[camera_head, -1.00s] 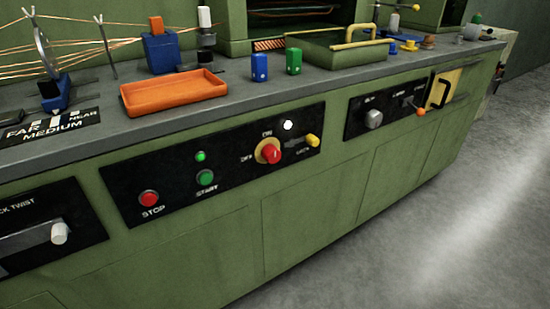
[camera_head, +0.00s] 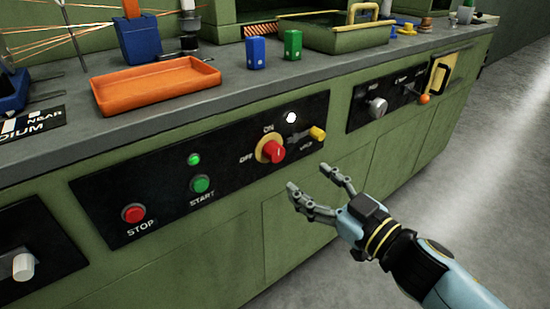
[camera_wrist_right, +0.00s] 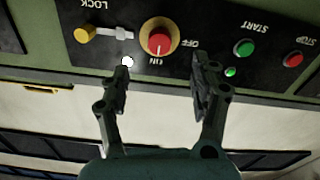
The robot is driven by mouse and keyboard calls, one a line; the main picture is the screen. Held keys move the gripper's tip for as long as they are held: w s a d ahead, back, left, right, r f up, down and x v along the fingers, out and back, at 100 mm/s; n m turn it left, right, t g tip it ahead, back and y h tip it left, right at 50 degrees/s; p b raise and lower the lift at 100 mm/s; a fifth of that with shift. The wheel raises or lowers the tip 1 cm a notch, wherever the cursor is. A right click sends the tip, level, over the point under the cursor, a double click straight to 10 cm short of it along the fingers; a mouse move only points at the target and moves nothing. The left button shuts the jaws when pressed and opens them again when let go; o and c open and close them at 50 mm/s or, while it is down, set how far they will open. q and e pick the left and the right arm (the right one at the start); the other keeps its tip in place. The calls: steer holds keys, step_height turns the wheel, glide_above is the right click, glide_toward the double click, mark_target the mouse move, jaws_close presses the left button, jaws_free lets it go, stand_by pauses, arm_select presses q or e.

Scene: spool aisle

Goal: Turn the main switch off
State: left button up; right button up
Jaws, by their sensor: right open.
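The main switch (camera_head: 272,150) is a red knob on a yellow round plate, between the words OFF and ON, on the black panel (camera_head: 130,174). It also shows in the right wrist view (camera_wrist_right: 158,41), just beyond the fingertips and between them. My right gripper (camera_head: 306,179) is open and empty, in front of the panel, a little below and right of the switch, apart from it. In the right wrist view the two fingers (camera_wrist_right: 160,70) point at the panel. A white lamp (camera_head: 291,117) is lit above the switch. My left gripper is not in view.
A yellow lock knob (camera_head: 317,133) sits right of the switch. The green START button (camera_head: 201,184), a lit green lamp (camera_head: 194,159) and the red STOP button (camera_head: 133,213) are on its left. An orange tray (camera_head: 155,86) stands on the bench above. The floor at right is clear.

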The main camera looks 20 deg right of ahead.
mark_target(279, 157)
steer(key=b+x, duration=0.1)
steer(key=x, duration=0.8)
steer(key=shift+w+a, duration=0.15)
steer(key=shift+w, duration=0.3)
steer(key=c, duration=1.2)
